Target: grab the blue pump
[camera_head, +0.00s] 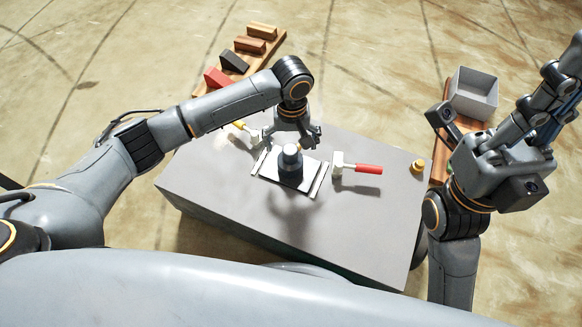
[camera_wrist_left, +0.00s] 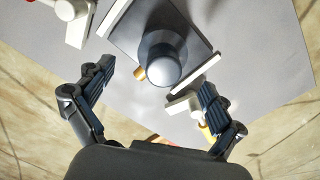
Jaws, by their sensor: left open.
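The blue pump (camera_head: 290,165) is a dark grey-blue cylinder with a rounded top. It stands upright on a pale plate with raised side rails (camera_head: 268,164), near the middle of the grey table (camera_head: 235,205). My left gripper (camera_head: 292,141) is open just behind and above the pump in the head view. In the left wrist view the pump (camera_wrist_left: 165,57) lies beyond the open fingertips (camera_wrist_left: 152,88), near the gap between them, with nothing held. My right gripper (camera_head: 541,142) is raised at the right, away from the pump; its finger opening is unclear.
A red-handled hammer-like tool (camera_head: 357,168) lies right of the plate, and a yellow-handled one (camera_head: 243,131) lies to its left. A small yellow object (camera_head: 417,166) sits at the right table edge. A grey box (camera_head: 473,93) and colored blocks (camera_head: 235,62) stand behind. The front tabletop is clear.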

